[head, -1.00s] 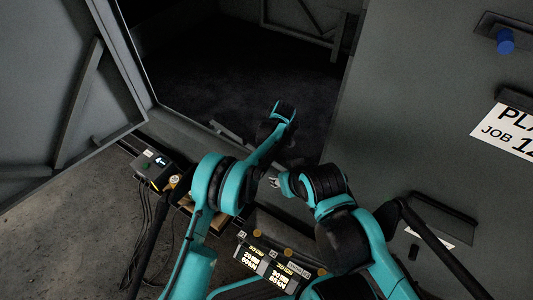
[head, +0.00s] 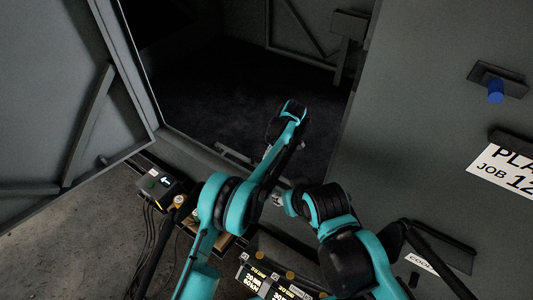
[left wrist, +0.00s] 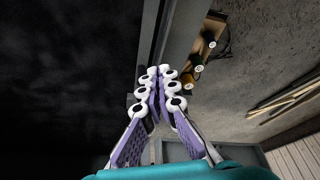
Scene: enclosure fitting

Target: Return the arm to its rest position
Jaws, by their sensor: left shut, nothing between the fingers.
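My left arm (head: 240,203) reaches up from the lower left in the head view, its wrist end in front of the dark enclosure opening. Its fingers are hidden there. In the left wrist view my left gripper (left wrist: 156,82) is shut and empty, its white-and-purple fingers close together over the enclosure's sill edge. My right arm (head: 345,235) is bent at the lower middle of the head view. My right gripper (head: 278,200) shows only as a small pale tip beside the left forearm, too small to judge.
The open enclosure (head: 220,105) is dark inside. A left door (head: 50,90) and a right panel with a blue knob (head: 495,92) flank it. A small control box (head: 160,187) with cables sits at the left. A tray with several round pieces (left wrist: 195,62) lies near the sill.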

